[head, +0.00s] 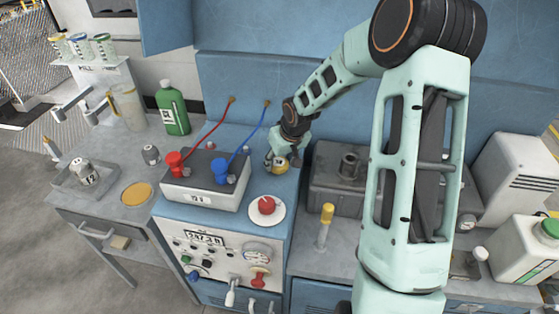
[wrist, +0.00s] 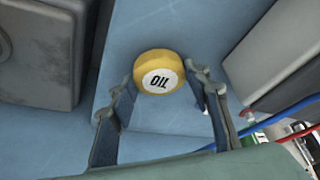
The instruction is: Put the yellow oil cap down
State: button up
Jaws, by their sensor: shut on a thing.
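The yellow oil cap (head: 280,168) is a round cap with a white disc on top lettered "OIL"; it also shows in the wrist view (wrist: 158,72). My gripper (head: 279,160) is shut on it, with one finger on each side of the cap in the wrist view (wrist: 160,82). The cap is over the blue bench top (head: 271,189), between the battery and a dark grey box. I cannot tell whether its underside touches the surface.
A grey battery (head: 202,197) with red and blue clamps and cables stands to the left. A dark grey box (head: 335,185) is close on the right. A red knob on a white disc (head: 267,206) sits in front. Bare blue surface surrounds the cap.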

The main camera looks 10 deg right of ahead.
jog(key=o, duration=1.1)
jog(key=shift+o, duration=0.2)
jog(key=shift+r+p, duration=0.3)
jog(key=shift+r, duration=0.1)
jog(key=v, duration=1.1)
jog(key=shift+s+r, duration=0.2)
jog(key=shift+s, duration=0.05)
